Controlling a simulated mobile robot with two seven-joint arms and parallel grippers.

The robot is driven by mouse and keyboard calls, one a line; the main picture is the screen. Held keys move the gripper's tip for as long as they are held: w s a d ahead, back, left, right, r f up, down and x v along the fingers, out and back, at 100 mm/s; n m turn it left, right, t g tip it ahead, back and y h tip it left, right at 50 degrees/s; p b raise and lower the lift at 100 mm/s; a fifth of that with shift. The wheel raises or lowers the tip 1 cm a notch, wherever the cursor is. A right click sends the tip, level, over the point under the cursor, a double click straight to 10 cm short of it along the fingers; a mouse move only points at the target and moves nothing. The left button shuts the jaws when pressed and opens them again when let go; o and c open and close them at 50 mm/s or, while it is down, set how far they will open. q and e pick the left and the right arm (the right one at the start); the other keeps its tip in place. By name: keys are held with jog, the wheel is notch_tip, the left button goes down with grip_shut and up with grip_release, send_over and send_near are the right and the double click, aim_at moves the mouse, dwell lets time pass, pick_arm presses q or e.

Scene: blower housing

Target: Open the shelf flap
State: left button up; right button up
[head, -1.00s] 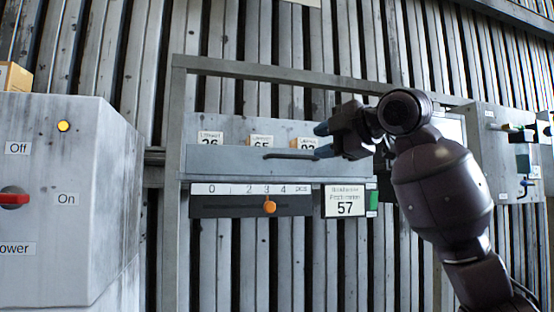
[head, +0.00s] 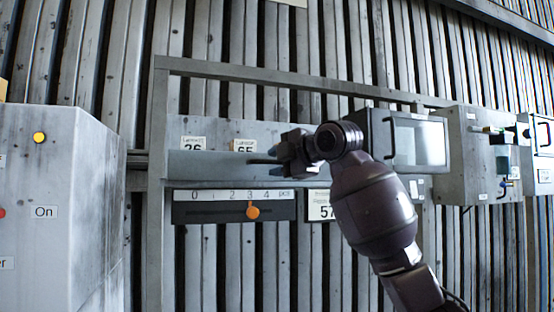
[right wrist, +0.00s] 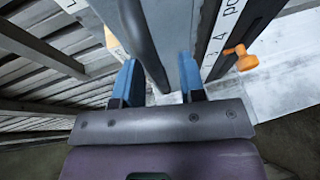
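The shelf flap (head: 205,165) is a long grey panel on the wall frame, standing upright in front of the label cards. Its dark bar handle (head: 262,161) sticks out to the left of my right gripper (head: 285,157), which hides the rest. In the right wrist view the two blue fingers of my right gripper (right wrist: 158,80) are apart. The handle (right wrist: 140,40) runs into the space between them, nearer the left finger, with the flap's grey panel (right wrist: 156,60) behind. Contact with the handle cannot be told. My left gripper is not in view.
Below the flap is a scale strip with an orange slider knob (head: 252,212), also in the right wrist view (right wrist: 243,57). A grey switch cabinet (head: 60,200) stands at the left. A screen box (head: 418,143) and a control panel (head: 480,150) are at the right.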

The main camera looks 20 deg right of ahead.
jog(key=shift+w+a, duration=0.1)
jog(key=shift+w, duration=0.05)
grip_shut()
jog(key=shift+f, duration=0.1)
dwell(0.3)
